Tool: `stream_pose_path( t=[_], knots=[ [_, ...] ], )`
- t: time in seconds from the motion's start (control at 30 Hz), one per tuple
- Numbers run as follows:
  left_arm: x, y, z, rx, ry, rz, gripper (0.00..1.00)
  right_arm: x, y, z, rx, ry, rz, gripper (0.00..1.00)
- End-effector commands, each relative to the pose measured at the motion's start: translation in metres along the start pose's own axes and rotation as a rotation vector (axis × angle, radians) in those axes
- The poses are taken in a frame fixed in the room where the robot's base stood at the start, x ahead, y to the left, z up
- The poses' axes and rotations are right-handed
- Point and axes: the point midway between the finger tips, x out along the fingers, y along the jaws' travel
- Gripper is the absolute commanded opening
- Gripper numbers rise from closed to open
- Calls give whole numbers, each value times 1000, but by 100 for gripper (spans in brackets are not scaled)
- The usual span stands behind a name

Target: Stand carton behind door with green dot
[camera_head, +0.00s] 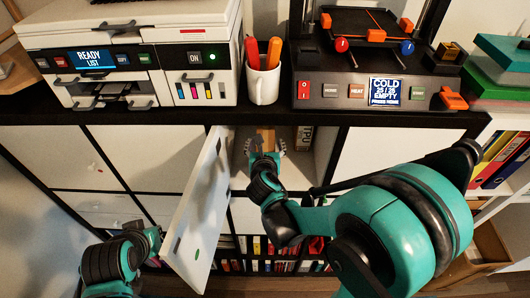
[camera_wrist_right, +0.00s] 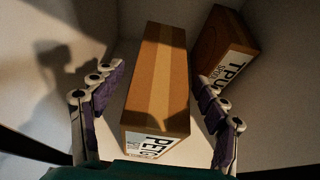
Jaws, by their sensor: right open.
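The white door (camera_head: 203,205) with a green dot (camera_head: 196,254) stands swung open from its shelf compartment (camera_head: 239,173). A brown carton (camera_head: 266,134) is inside that compartment. In the right wrist view, the carton (camera_wrist_right: 160,75) has a lighter tape stripe and a white label reading PETG. My right gripper (camera_head: 266,158) is open in the compartment mouth. In the wrist view its fingers (camera_wrist_right: 157,112) are on either side of the carton, with visible gaps. My left gripper (camera_head: 154,240) is beside the open door's outer face; its fingers are not clear.
A second, darker carton labelled TPU (camera_wrist_right: 229,50) stands farther back to the right in the compartment. The compartment walls are close on both sides. A printer (camera_head: 140,50), a pen cup (camera_head: 263,80) and a 3D printer (camera_head: 365,65) stand on top of the shelf.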

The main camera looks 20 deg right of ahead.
Motion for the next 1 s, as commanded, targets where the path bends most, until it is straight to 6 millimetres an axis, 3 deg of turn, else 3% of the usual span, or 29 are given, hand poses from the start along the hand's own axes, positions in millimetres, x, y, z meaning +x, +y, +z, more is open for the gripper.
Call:
stream_pose_path(
  t=[0.1, 0.3, 0.53, 0.63, 0.77, 1.0],
  knots=[
    [-2, 0, -1, 0, 0, 0, 0, -28, 1, 0, -2, 0, 4, 73],
    [-6, 0, -4, 0, 0, 0, 0, -64, 1, 1, -2, 0, 2, 73],
    [-8, 0, -6, 0, 0, 0, 0, -84, 0, 0, 9, 2, 0, 73],
    [-8, 0, -6, 0, 0, 0, 0, -87, -7, -2, 112, 25, -11, 73],
    [-8, 0, -5, 0, 0, 0, 0, -94, -30, -9, 493, 106, -61, 73],
    [-8, 0, -5, 0, 0, 0, 0, -132, -69, -36, 1573, 271, -296, 73]
  ],
)
